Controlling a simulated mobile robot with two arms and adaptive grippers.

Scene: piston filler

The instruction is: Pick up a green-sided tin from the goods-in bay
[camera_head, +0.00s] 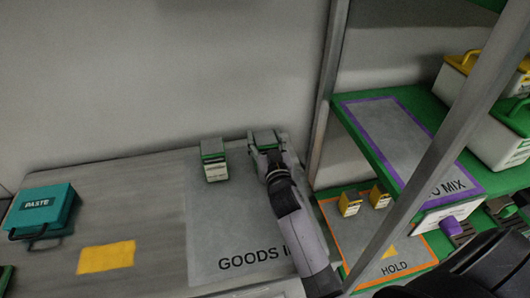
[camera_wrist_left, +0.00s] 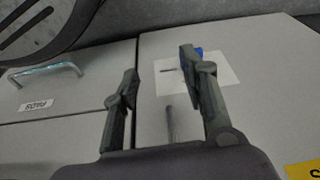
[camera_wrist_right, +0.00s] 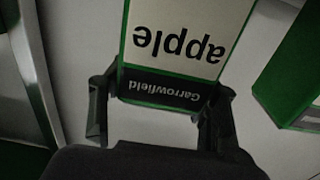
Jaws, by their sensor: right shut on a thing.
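A green-sided tin (camera_head: 263,138) stands at the back of the goods-in bay (camera_head: 230,231). My right gripper (camera_head: 267,147) is shut on it, one finger on each side. In the right wrist view the tin (camera_wrist_right: 180,40) fills the space between the fingers (camera_wrist_right: 160,112), and its label reads "apple" and "Garrowfield" upside down. My left gripper (camera_wrist_left: 158,82) is open and empty in front of grey cabinet fronts.
A shelf post (camera_head: 328,85) rises close to the right of my right arm. The hold bay (camera_head: 352,238) beyond it has two small yellow items (camera_head: 350,203).

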